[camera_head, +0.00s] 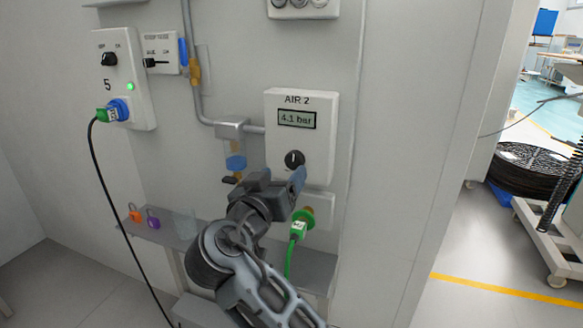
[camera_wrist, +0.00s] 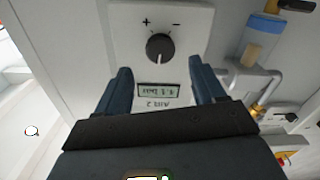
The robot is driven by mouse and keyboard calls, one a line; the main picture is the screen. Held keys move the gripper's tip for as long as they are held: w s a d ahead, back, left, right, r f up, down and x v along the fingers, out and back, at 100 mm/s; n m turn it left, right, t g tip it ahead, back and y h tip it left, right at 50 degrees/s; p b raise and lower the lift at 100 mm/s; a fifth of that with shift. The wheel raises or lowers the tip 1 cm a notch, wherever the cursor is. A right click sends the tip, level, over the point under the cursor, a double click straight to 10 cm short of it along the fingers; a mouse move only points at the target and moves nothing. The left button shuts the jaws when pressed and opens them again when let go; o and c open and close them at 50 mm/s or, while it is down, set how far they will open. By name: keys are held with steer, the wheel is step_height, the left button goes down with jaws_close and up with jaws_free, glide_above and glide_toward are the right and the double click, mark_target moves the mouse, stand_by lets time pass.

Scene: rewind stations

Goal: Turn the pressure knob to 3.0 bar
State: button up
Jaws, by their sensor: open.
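The pressure knob (camera_head: 294,159) is a black round knob with a white pointer mark, low on the white AIR 2 panel (camera_head: 318,150). The display (camera_head: 297,119) above it reads 4.1 bar. My gripper (camera_head: 281,178) is in front of the panel, just below the knob in the head view. In the wrist view the picture is upside down, and the knob (camera_wrist: 159,47) lies beyond the gap between my two open fingers (camera_wrist: 163,78), with plus and minus marks beside it. The fingers are apart from the knob on both sides and hold nothing.
A pipe with a blue-capped filter (camera_head: 236,162) runs left of the panel. A green plug with a hose (camera_head: 299,226) sits below it. A shelf (camera_head: 150,231) with padlocks and a clear cup is at lower left. Station 5's switch box (camera_head: 123,80) is at left.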

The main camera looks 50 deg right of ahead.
mark_target(292, 162)
steer(key=shift+x, duration=2.6)
steer(key=shift+c, duration=0.4)
steer(key=c, duration=1)
steer(key=n+p, duration=0.2)
steer(key=n, duration=0.1)
steer(key=shift+r+n+p, duration=0.15)
steer(key=shift+n+p, duration=0.15)
steer(key=shift+p, duration=0.05)
steer(key=shift+n+p, duration=1.5)
steer(key=shift+n, duration=0.7)
steer(key=shift+f, duration=0.2)
